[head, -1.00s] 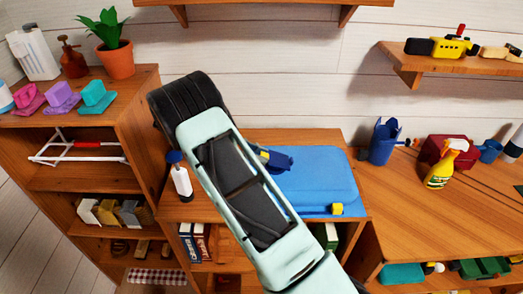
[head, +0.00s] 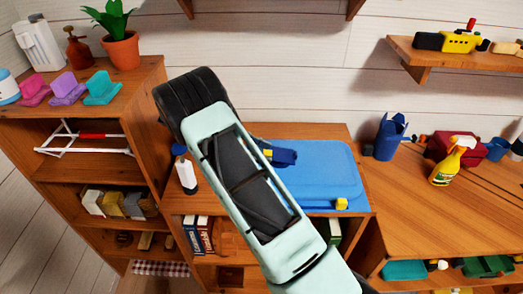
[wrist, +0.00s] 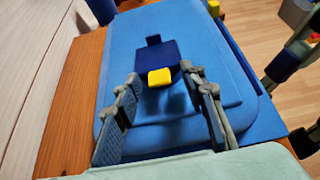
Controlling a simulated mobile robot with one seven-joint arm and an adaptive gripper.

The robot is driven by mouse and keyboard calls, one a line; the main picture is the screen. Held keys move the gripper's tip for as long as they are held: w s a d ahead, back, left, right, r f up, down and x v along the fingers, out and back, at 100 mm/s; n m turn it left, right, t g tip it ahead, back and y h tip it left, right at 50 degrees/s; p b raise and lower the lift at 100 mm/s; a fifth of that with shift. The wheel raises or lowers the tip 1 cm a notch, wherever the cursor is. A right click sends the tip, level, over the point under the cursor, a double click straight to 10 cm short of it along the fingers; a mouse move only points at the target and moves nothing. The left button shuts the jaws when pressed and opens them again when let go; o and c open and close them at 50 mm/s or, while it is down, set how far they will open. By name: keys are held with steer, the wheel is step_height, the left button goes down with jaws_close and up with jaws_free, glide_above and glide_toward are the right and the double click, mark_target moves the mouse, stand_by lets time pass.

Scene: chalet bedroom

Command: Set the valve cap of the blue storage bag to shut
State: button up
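The blue storage bag (head: 325,165) lies flat on a wooden cabinet top. It also fills the middle of the wrist view (wrist: 125,50). Its valve cap (wrist: 155,52) is a dark blue block with a yellow tab (wrist: 160,77) on the near side. The cap seems to stand up from the bag; how far it is turned down, I cannot tell. In the head view the cap (head: 284,157) shows partly beside my arm. My gripper (wrist: 163,84) is open, its fingers on either side of the yellow tab with gaps visible. In the head view my arm hides the gripper.
A small yellow piece (head: 341,204) sits at the bag's front right corner. A white bottle with a dark top (head: 186,172) stands left of my arm. A blue watering can (head: 389,137) and a yellow spray bottle (head: 446,165) stand on the right-hand table. Wall shelves hang above.

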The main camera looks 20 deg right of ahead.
mark_target(267, 153)
steer(key=v, duration=0.7)
steer(key=shift+a+r, duration=0.15)
steer(key=shift+r, duration=0.05)
steer(key=shift+c, duration=0.6)
